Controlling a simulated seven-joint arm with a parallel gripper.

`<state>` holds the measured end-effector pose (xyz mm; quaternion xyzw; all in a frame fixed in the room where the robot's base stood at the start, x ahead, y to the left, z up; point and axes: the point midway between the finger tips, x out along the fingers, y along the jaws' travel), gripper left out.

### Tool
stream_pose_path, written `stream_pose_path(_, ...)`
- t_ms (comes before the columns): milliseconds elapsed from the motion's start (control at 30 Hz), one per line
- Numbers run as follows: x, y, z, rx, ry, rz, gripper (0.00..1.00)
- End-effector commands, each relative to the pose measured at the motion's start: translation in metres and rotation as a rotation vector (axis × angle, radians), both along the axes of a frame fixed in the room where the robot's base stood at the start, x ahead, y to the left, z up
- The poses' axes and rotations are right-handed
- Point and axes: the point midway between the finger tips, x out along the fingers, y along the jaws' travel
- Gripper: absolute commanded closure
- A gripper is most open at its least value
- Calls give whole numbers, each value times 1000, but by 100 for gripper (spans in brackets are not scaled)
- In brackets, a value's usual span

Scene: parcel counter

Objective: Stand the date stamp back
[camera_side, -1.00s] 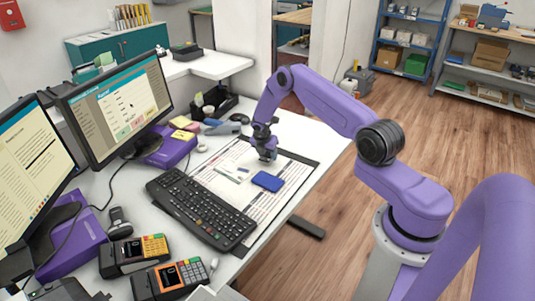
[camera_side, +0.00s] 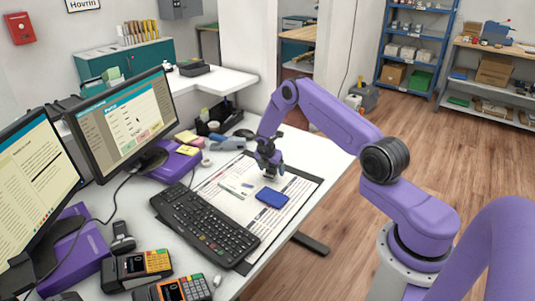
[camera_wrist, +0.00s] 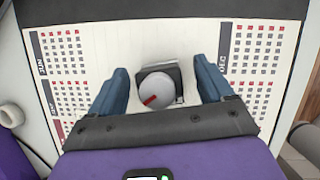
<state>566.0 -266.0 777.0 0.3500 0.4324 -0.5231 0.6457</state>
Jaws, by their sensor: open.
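The date stamp (camera_wrist: 157,88) shows in the wrist view as a round grey top with a red mark, above a dark squarish body. It is on the calendar desk pad (camera_wrist: 185,35), between the two blue fingers of my gripper (camera_wrist: 164,82). The fingers are open, with a gap on each side of the stamp. In the side view my gripper (camera_side: 269,172) is low over the far part of the desk pad (camera_side: 298,188) and largely hides the stamp. I cannot tell for sure whether the stamp is upright or tilted.
A blue flat case (camera_side: 272,198) lies on the pad, nearer than my gripper. Small white-and-green items (camera_side: 236,187) lie to its left. A black keyboard (camera_side: 205,225), card terminals (camera_side: 137,268) and monitors (camera_side: 122,122) stand left and in front. A black organiser (camera_side: 222,121) stands behind.

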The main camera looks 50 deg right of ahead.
Motion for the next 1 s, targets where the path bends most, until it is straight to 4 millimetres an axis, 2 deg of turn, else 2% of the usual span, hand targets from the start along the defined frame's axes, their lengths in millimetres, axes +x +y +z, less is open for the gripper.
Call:
stream_pose_path(700,-9,49,121,-1,-4,2,19)
stream_pose_path(833,-11,56,137,-1,-4,2,19)
stream_pose_path(1000,-12,60,148,0,-3,0,19)
